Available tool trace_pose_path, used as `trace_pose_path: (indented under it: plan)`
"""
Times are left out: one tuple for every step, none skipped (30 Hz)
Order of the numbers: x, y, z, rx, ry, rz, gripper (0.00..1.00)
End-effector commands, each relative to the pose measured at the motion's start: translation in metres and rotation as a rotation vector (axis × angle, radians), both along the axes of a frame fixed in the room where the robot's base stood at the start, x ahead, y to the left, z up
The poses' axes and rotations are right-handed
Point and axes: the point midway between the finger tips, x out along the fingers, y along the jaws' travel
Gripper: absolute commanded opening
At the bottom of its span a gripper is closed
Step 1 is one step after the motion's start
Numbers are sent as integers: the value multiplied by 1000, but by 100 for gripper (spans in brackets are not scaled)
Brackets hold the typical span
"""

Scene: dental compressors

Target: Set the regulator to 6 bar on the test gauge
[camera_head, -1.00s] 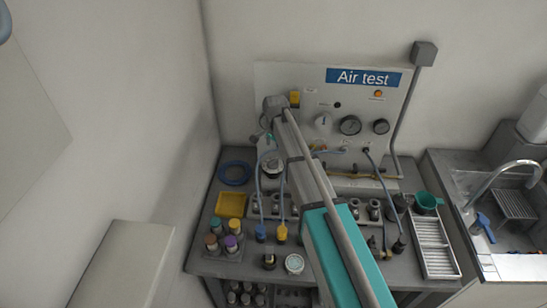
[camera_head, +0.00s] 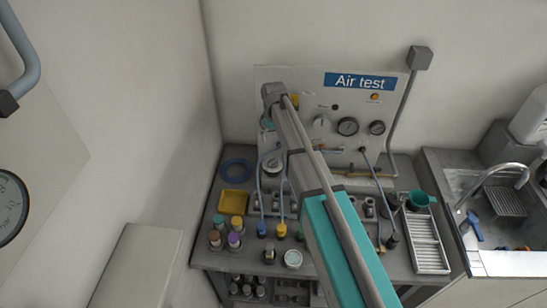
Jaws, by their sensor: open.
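The grey panel headed "Air test" (camera_head: 361,81) stands at the back of the bench. It carries a pale round knob (camera_head: 321,121), which may be the regulator, and two dark-rimmed gauges, a larger one (camera_head: 347,126) and a smaller one (camera_head: 377,128). Their readings are too small to make out, and I cannot tell which is the test gauge. My arm reaches up across the bench, its wrist in front of the panel's left part. My gripper (camera_head: 266,122) shows only in small part below the wrist, left of the knob and apart from it. It is open; its fingertips are unclear.
The bench holds a blue hose coil (camera_head: 236,172), a yellow tray (camera_head: 235,201), several colour-capped bottles (camera_head: 235,240), hoses with fittings and a white slotted tray (camera_head: 426,243). A sink (camera_head: 500,200) is at right. A large gauge (camera_head: 10,208) on a pale surface is cut off at left.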

Motion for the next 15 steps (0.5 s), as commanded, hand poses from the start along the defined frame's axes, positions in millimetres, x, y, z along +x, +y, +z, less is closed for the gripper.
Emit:
trace_pose_path:
  plan:
    - [0,0,4,0,0,44,100]
    - [0,0,5,0,0,68,100]
    - [0,0,6,0,0,96,100]
    - [0,0,6,0,0,113,100]
    - [0,1,7,0,0,127,100]
    - [0,1,7,0,0,142,100]
    - [0,1,7,0,0,149,100]
    - [0,1,7,0,0,155,100]
    - [0,1,7,0,0,160,100]
    - [0,1,7,0,0,161,100]
    - [0,1,7,0,0,162,100]
    - [0,1,7,0,0,162,100]
    - [0,1,7,0,0,161,100]
    - [0,1,7,0,0,161,100]
    - [0,1,7,0,0,160,100]
